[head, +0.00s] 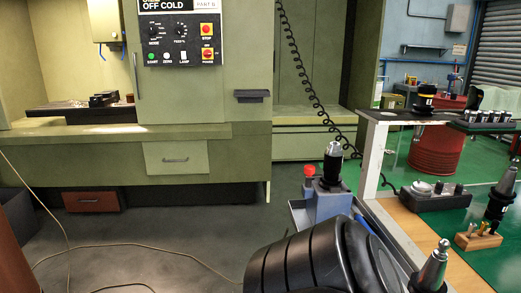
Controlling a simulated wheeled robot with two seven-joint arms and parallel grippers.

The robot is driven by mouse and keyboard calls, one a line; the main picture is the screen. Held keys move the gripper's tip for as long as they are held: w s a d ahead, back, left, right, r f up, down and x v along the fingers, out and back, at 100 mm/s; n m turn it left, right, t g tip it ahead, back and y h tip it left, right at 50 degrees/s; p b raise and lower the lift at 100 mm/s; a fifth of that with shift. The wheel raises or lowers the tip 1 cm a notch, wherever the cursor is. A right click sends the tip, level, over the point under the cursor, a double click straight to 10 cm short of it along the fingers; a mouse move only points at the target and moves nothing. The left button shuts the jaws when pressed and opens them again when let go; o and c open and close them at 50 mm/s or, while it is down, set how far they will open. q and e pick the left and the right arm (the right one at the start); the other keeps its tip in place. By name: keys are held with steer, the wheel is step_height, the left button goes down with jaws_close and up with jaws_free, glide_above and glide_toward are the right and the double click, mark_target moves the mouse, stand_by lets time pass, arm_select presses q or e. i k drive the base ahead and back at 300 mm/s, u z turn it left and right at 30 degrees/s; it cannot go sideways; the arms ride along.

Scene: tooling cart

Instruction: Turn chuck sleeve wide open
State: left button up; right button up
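Another black holder with a yellow band (425,97) stands on the raised white-framed shelf. A black holder with a silver collar (501,192) stands at the right edge. A silver cone-ended holder (434,266) stands at the lower right. Neither of my grippers shows.
A red knob (309,170) stands beside the fixture. A block with small brass-coloured tools (478,236) and a dark tray of parts (435,197) lie on the bench. My black ribbed arm part hides the cart's front. A cable (130,248) lies on the open floor at left.

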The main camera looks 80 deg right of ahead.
mark_target(333, 161)
steer(key=z, duration=1)
steer(key=i, duration=2.2)
steer(key=z, duration=2.2)
